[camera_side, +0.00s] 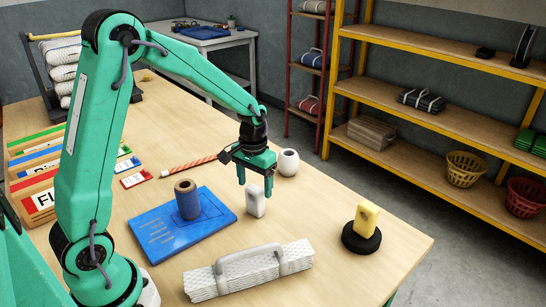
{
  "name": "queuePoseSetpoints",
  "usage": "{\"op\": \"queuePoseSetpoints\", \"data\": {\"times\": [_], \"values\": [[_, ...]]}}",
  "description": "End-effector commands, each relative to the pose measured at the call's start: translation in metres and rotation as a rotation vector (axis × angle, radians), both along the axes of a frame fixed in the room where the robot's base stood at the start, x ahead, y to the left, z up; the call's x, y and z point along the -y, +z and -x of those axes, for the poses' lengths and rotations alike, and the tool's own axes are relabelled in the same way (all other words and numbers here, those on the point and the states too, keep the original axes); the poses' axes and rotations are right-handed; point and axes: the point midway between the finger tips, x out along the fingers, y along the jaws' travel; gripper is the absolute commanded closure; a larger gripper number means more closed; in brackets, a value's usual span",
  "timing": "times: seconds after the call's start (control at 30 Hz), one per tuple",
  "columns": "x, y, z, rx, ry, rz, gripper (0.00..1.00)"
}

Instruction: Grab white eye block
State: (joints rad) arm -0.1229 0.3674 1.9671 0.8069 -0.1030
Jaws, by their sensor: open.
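The white eye block (255,205) stands upright on the wooden table, just right of the blue board. A slot-like eye shows near its top. My gripper (255,187) is open and points down, its two fingers apart at the block's top. One finger shows to the left of the block and one to the right. I cannot tell whether either finger touches it or how far down they reach around it.
A white rounded float (289,162) stands close behind my gripper. A yellow eye block (367,218) sits on a black disc (361,239) at right. A bundled white net (248,272) lies in front.

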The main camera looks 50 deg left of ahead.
Motion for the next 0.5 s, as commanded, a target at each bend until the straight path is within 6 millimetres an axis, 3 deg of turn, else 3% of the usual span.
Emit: {"op": "queuePoseSetpoints", "data": {"times": [0.5], "values": [[0.0, -0.022, 0.002, -0.003, 0.0, 0.001, 0.29]]}}
